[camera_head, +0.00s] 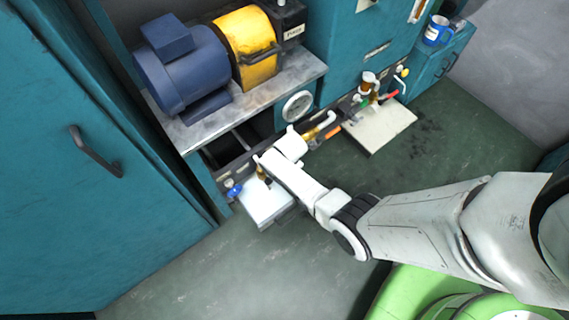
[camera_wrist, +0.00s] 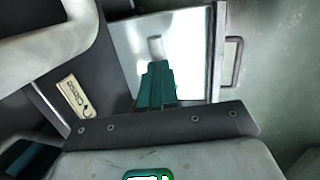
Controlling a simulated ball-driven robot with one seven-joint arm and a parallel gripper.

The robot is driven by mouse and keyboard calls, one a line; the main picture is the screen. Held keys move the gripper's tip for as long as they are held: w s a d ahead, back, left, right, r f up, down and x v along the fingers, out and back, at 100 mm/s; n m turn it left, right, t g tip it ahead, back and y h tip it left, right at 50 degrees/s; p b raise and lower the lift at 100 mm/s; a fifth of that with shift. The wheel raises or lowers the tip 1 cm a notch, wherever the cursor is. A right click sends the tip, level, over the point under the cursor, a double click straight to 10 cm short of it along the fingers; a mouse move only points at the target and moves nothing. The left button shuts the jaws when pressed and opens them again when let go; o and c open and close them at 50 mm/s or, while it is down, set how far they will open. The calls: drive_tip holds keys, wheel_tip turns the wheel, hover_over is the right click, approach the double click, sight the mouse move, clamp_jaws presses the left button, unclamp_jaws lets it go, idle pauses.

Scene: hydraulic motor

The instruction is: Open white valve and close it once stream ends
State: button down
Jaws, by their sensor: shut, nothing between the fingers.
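My gripper (camera_wrist: 156,60) is shut and empty in the wrist view, its fingers reaching over a shiny tray (camera_wrist: 196,75). In the head view my arm reaches to the low pipework, and the fingers are not clear behind the wrist. A thick white curved bar (camera_wrist: 45,40) shows at the upper left of the wrist view, apart from the fingers. It may be the white valve's handle, but I cannot tell. A label reading "Close" (camera_wrist: 73,97) with an arrow is beside it. I cannot make out any stream.
A blue valve (camera_head: 235,190) is left of the pale tray (camera_head: 262,209). A second tray (camera_head: 385,128) stands right, below red and white valve handles. A round gauge (camera_head: 297,106) and a blue motor (camera_head: 183,66) with a yellow part (camera_head: 246,45) are above. Floor in front is clear.

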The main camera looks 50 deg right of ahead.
drive_tip(key=shift+s+d+f, duration=0.1)
drive_tip(key=shift+d+f, duration=0.05)
drive_tip(key=shift+f, duration=0.2)
idle(0.4)
drive_tip(key=d+p+v, duration=0.2)
drive_tip(key=p+v, duration=0.7)
drive_tip(key=v, duration=0.5)
drive_tip(key=shift+a, duration=0.25)
drive_tip(key=shift+s+r, duration=0.1)
